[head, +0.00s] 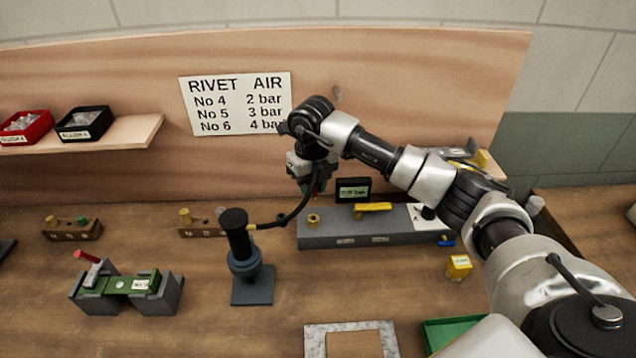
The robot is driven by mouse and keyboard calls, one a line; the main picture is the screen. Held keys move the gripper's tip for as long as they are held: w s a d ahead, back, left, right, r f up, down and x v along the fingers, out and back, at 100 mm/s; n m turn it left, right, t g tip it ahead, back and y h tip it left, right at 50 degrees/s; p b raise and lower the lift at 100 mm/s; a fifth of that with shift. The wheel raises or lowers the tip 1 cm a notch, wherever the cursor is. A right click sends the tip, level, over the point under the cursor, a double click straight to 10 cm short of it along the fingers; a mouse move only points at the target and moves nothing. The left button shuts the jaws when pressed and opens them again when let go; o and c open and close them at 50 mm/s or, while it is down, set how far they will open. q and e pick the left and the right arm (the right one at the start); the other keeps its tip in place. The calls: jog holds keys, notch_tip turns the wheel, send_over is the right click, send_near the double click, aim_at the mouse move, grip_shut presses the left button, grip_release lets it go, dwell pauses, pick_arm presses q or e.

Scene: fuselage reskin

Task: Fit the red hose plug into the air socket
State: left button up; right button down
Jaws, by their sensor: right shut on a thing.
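My right gripper (311,184) points down above the left end of a long grey block (335,237). It is shut on the red hose plug (316,187), of which only a little red shows between the fingers. A black hose (296,207) curves from the plug area down to a dark upright tool (239,240) on a square base. A brass fitting (313,219), which looks like the air socket, stands on the grey block's left end, below the gripper. The plug appears above it and apart from it, though the exact gap is hard to tell. My left gripper is not in view.
A yellow lever (373,207) lies on the block, beside a small dark display (353,190). A yellow box (458,265) stands to the right. A green fixture with a red-handled clamp (119,284) is at left. Wooden racks (73,232) stand behind it.

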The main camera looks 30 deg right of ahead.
jog(key=shift+f+b, duration=0.7)
jog(key=shift+f, duration=0.15)
jog(key=shift+f+b, duration=1.15)
jog(key=shift+f, duration=0.5)
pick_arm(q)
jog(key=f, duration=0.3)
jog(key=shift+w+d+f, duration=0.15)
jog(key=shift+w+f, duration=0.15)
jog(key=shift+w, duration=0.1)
pick_arm(e)
jog(key=c, duration=1.5)
grip_release()
grip_shut()
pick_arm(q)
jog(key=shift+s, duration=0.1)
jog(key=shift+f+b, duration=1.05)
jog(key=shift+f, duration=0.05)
pick_arm(e)
jog(key=shift+f, duration=1.4)
